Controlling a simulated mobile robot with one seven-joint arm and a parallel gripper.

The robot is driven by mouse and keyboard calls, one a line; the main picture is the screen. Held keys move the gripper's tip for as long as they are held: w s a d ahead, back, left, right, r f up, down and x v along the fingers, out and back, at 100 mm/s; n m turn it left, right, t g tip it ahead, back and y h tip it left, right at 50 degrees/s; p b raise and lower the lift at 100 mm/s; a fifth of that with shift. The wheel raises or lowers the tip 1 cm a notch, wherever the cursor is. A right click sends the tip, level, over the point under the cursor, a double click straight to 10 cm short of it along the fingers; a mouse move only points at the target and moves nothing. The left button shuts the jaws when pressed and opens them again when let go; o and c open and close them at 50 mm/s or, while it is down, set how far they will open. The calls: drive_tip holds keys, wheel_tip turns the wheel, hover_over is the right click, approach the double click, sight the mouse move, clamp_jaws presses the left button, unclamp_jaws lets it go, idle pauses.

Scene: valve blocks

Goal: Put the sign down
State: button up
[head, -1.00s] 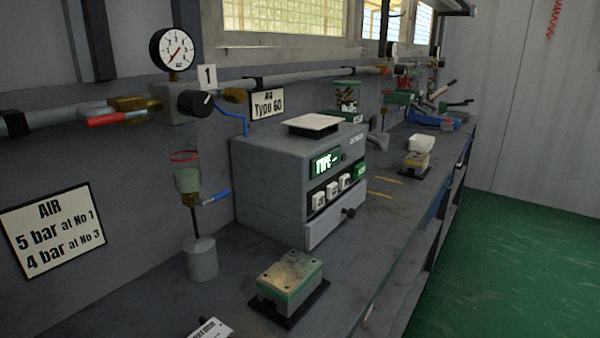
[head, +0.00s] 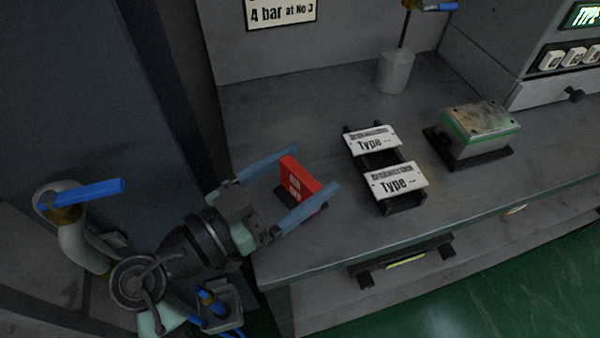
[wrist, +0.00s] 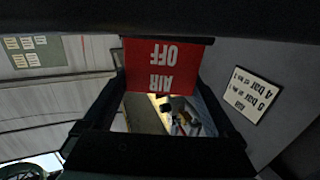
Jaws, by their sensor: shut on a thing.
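The red sign (head: 299,179) with white lettering is between the two fingers of my gripper (head: 316,169), which is shut on it. In the head view the sign is at the left end of the grey bench (head: 290,120), with a dark shape below it; I cannot tell whether it touches the bench. In the wrist view the sign (wrist: 165,66) fills the upper middle and reads "AIR OFF" upside down.
A green-edged block (head: 480,128) on a dark base stands farther right. A grey cylinder (head: 396,72) stands behind. Bare bench lies around the sign.

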drive_tip(key=shift+f, duration=0.25)
drive_tip(key=shift+f, duration=0.15)
drive_tip(key=o, duration=1.1)
drive_tip(key=shift+c, duration=0.2)
